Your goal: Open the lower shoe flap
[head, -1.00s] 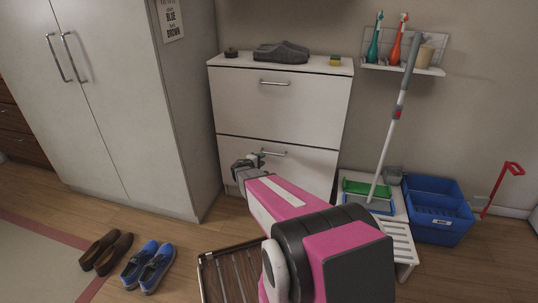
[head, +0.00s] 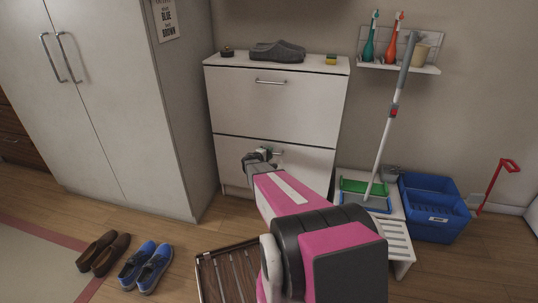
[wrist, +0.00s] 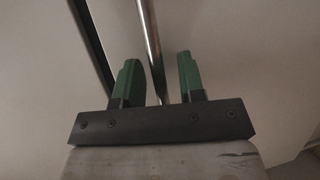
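The white shoe cabinet has an upper flap (head: 275,101) and a lower flap (head: 302,171), both closed, with a dark gap between them. Each flap carries a metal bar handle. My gripper (head: 258,155) is at the lower flap's handle (head: 281,151) and hides its left part. In the wrist view my gripper (wrist: 158,82) is open, with its green fingers apart. The handle bar (wrist: 152,50) runs between the fingers, with a gap visible on each side. I cannot tell how deep the bar lies between them.
Grey shoes (head: 278,51) lie on the cabinet top. A slatted wooden rack (head: 231,272) stands on the floor in front. Brown and blue shoes (head: 147,267) lie at left.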

